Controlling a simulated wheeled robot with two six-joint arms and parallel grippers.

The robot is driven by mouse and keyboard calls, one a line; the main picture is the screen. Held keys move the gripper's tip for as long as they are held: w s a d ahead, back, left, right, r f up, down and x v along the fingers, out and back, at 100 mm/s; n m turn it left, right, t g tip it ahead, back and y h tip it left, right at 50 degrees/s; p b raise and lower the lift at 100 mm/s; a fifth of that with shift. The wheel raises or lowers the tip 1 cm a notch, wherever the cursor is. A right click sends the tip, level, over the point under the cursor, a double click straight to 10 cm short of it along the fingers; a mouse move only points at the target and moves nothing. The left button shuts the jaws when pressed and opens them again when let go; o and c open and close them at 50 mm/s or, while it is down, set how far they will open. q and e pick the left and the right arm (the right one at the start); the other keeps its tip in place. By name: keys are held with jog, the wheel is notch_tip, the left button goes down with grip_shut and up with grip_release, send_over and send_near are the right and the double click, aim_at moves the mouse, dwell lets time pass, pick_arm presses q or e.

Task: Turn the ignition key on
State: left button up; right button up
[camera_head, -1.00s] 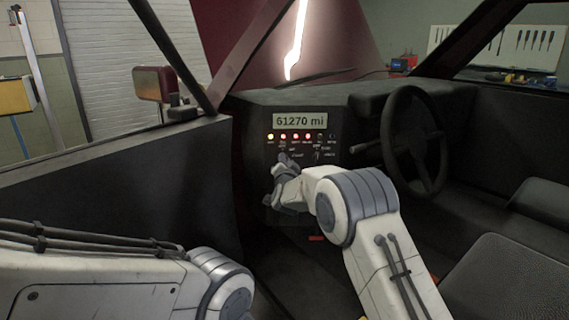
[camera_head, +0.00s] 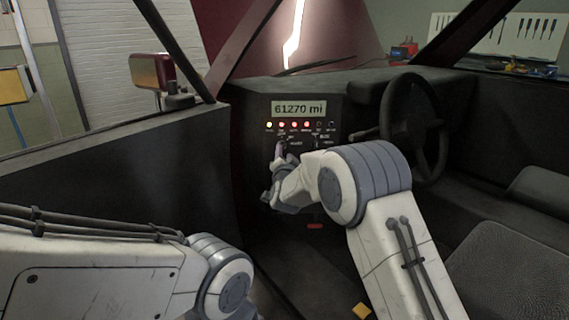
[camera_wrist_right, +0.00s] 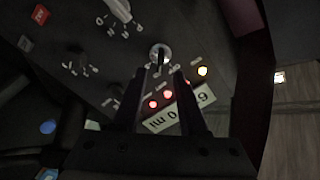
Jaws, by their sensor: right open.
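The dashboard panel (camera_head: 300,152) carries the mileage display, a row of indicator lights and small switches. In the right wrist view the panel appears rotated, and what looks like the ignition key in a round silver collar (camera_wrist_right: 160,53) stands out from it. My right gripper (camera_wrist_right: 160,74) is open, its two dark fingers pointing toward the key, with the key near the gap between the fingertips. I cannot tell whether they touch it. In the head view my right gripper (camera_head: 279,152) is in front of the panel's lower left and partly hides it. My left gripper is out of view; only its arm shows.
The steering wheel (camera_head: 410,128) stands right of the panel, with a stalk toward it. The dark door (camera_head: 120,180) lies to the left.

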jog(key=s, duration=0.6)
jog(key=shift+s, duration=0.15)
jog(key=s+a+f+n+g+y, duration=0.1)
jog(key=s+a+f+n+g, duration=0.15)
jog(key=s, duration=0.45)
jog(key=s+a+f+n+g+y, duration=0.15)
jog(key=s+n+g, duration=0.25)
jog(key=s, duration=0.4)
jog(key=s+a+f+n+g+y, duration=0.1)
jog(key=s+a+n+g+y, duration=0.2)
jog(key=s, duration=0.4)
jog(key=s+d+f+n+g+h, duration=0.2)
jog(key=s+d+g, duration=0.15)
jog(key=s, duration=0.55)
jog(key=s+d+f+n+g+h, duration=0.15)
jog(key=s+d, duration=0.25)
jog(key=s, duration=0.4)
jog(key=s+d+f+n+g+h, duration=0.1)
jog(key=s+d+n+g, duration=0.2)
jog(key=s, duration=0.6)
notch_tip(320, 180, up, 24)
jog(key=p, duration=2.4)
jog(key=shift+d, duration=0.25)
